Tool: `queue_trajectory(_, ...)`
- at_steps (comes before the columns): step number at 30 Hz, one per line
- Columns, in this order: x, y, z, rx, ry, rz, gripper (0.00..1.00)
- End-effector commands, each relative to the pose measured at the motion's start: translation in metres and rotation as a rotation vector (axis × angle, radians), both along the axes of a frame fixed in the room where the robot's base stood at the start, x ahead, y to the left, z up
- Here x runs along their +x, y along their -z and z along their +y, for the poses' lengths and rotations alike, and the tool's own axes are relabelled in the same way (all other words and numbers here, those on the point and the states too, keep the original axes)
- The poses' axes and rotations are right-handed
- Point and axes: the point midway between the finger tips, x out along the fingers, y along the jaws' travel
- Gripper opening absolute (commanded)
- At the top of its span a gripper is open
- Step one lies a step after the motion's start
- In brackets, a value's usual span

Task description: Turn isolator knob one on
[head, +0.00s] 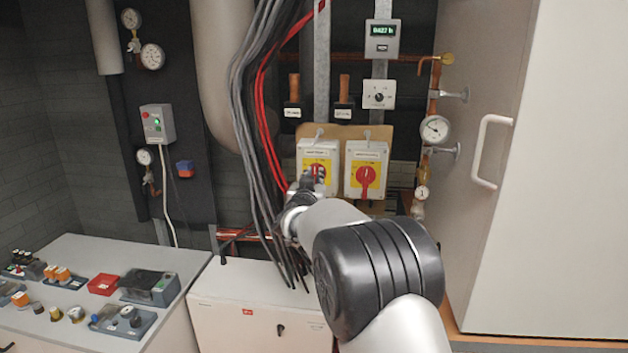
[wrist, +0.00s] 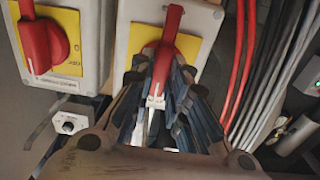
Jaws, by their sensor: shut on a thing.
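Two grey isolator boxes with yellow plates and red knobs hang side by side on a tan board (head: 383,132). My gripper (head: 316,174) is at the left isolator (head: 305,150) in the head view and hides most of its knob. In the wrist view my gripper (wrist: 162,75) is shut on that red knob (wrist: 171,25), with a finger on each side. The knob's handle lies about upright in that picture. The other isolator (head: 379,154) has its red knob (head: 367,180) about upright; this knob also shows at the wrist view's upper left (wrist: 44,40).
Grey and red cables (head: 258,110) hang close to the left of my gripper. A pressure gauge (head: 435,129) and pipes stand to the right, beside a large pale cabinet with a handle (head: 490,150). A low white cabinet (head: 255,310) stands below.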

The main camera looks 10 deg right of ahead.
Motion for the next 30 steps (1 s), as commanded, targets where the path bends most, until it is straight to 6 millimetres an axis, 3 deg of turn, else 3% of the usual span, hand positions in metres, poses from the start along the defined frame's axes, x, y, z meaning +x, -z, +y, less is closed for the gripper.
queue_trajectory(2, 0.0, 0.0, 0.0, 0.006, 0.0, -0.002, 0.0)
queue_trajectory(3, 0.0, 0.0, 0.0, 0.006, 0.0, -0.002, 0.16)
queue_trajectory(12, 0.0, 0.0, 0.0, 0.003, 0.0, -0.001, 0.35)
queue_trajectory(23, -0.003, 0.0, 0.001, 0.001, 0.0, 0.001, 0.35)
queue_trajectory(30, -0.036, -0.001, 0.013, 0.001, -0.002, 0.001, 0.35)
